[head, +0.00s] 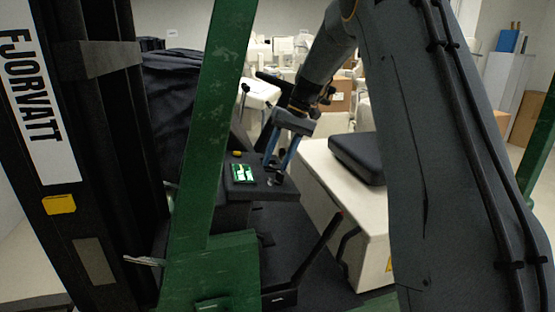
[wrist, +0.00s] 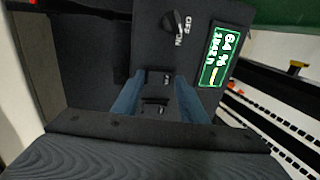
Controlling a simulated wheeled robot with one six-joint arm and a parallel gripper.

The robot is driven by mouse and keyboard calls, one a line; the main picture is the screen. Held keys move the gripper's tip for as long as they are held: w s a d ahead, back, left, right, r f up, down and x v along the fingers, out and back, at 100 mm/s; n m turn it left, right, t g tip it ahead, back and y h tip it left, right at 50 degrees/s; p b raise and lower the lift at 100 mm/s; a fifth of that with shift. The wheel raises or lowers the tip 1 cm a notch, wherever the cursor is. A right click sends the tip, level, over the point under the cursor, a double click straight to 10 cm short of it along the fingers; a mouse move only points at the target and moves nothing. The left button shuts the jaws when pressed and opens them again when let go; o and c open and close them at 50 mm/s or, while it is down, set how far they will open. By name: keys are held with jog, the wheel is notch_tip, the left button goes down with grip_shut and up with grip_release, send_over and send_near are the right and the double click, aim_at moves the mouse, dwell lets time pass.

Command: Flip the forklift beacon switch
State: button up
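The black control panel (head: 256,192) of the forklift shows in the head view below my gripper (head: 276,166). It carries a lit green display (head: 243,173). In the wrist view the panel (wrist: 205,18) shows a round knob (wrist: 170,21) marked OFF and ON, and the display (wrist: 222,57) reads 64 %. A rocker switch (wrist: 158,78) and a second rocker switch (wrist: 155,104) lie between the blue fingers of my gripper (wrist: 159,84). The fingers are apart, with nothing held. I cannot tell which rocker is the beacon switch, its position, or whether a finger touches it.
A green post (head: 213,120) stands left of the panel, near a black mast (head: 95,130) lettered FJORVATT. A white cabinet (head: 330,190) with a dark pad (head: 357,155) is on the right. A black lever (head: 318,245) rises in front. Covered carts fill the back.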

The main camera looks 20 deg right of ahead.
jog(key=b+v, duration=0.3)
jog(key=v, duration=0.4)
jog(key=shift+r, duration=0.35)
jog(key=shift+d, duration=0.15)
